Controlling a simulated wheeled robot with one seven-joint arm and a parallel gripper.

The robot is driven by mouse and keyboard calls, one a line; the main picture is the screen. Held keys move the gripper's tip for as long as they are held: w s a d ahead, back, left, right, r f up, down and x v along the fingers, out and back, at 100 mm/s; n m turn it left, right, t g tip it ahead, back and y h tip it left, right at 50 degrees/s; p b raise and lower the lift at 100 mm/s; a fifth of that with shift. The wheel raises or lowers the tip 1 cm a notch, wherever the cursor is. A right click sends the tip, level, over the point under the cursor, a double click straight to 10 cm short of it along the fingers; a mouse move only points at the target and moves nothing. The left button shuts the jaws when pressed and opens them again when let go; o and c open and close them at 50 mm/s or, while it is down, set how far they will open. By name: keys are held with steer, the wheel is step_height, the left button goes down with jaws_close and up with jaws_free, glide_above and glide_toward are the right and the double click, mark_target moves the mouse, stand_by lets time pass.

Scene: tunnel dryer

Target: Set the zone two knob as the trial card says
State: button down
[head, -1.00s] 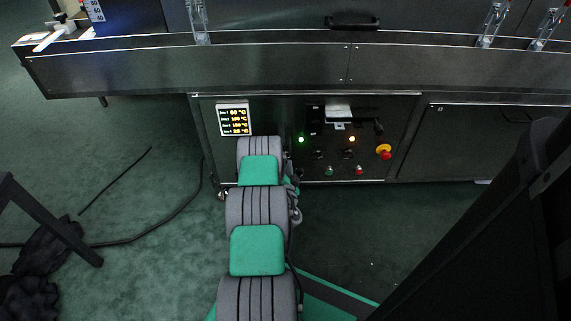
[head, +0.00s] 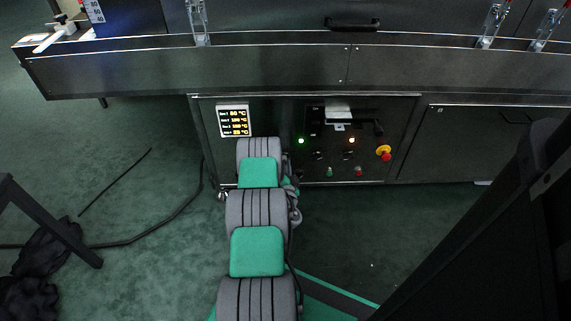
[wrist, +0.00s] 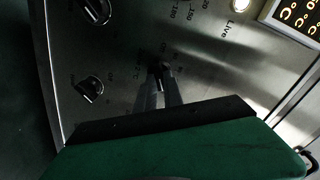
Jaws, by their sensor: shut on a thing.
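My gripper (wrist: 158,92) is in the wrist view, its two fingers closed about a small dark knob (wrist: 160,72) on the steel control panel. Two other dark knobs show to the left, one upper (wrist: 97,11) and one lower (wrist: 90,88). In the head view my arm hides the gripper and the held knob. A white sheet (head: 338,112), possibly the trial card, is on the panel; its text is unreadable.
A lit temperature display (head: 234,120) is at the panel's left. The dryer's steel ledge (head: 270,70) juts out above. A cable (head: 150,233) lies on the floor.

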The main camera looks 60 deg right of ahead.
steer(key=shift+n, duration=0.4)
steer(key=n, duration=2.2)
steer(key=shift+w+a+n+b, duration=0.15)
steer(key=shift+w+n+b, duration=0.2)
steer(key=shift+n, duration=0.05)
stand_by(0.3)
steer(key=c, duration=1.5)
jaws_free()
steer(key=shift+o, duration=0.2)
steer(key=shift+s, duration=0.15)
